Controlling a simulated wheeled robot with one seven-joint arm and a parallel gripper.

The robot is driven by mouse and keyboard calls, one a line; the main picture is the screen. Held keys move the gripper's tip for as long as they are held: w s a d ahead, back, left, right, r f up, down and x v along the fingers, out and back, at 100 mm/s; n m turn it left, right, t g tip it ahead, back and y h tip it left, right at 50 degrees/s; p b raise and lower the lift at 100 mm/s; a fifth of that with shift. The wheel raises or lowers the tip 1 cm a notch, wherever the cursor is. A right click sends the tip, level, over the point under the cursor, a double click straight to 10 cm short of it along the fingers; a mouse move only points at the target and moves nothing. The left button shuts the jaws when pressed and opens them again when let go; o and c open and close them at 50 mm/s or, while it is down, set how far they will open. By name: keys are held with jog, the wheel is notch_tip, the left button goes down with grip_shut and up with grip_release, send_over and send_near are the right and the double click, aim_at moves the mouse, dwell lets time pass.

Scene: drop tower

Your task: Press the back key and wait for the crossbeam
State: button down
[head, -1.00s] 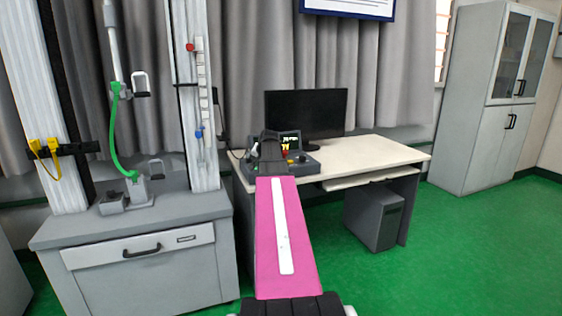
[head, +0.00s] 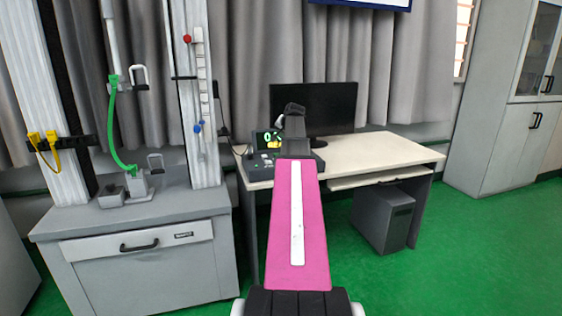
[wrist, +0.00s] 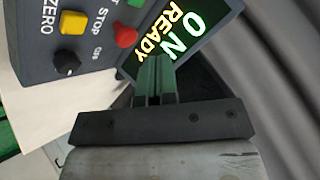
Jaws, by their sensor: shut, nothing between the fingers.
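The control box (head: 251,173) stands on the left end of the desk, partly hidden by my arm. In the wrist view, the box panel (wrist: 52,33) shows a yellow key (wrist: 72,22), a red key (wrist: 125,36), part of a green key and a black knob (wrist: 67,62). STOP and ZERO are readable; I cannot tell which key is the back key. The lit screen (wrist: 190,32) reads 0 N READY. My gripper (wrist: 155,66) is shut and empty, its tips in front of the screen's lower edge. The tower (head: 192,100) stands left; I cannot clearly identify its crossbeam.
A monitor (head: 330,112) stands behind the box on the desk (head: 375,152). A computer case (head: 385,218) is under the desk. The tower's grey base cabinet (head: 140,262) is left of the desk. Green floor (head: 460,270) is clear at right.

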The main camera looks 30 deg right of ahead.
jog(key=shift+f, duration=4.35)
jog(key=shift+f, duration=0.15)
jog(key=shift+f, duration=0.25)
jog(key=shift+f, duration=0.5)
jog(key=shift+r, duration=3.4)
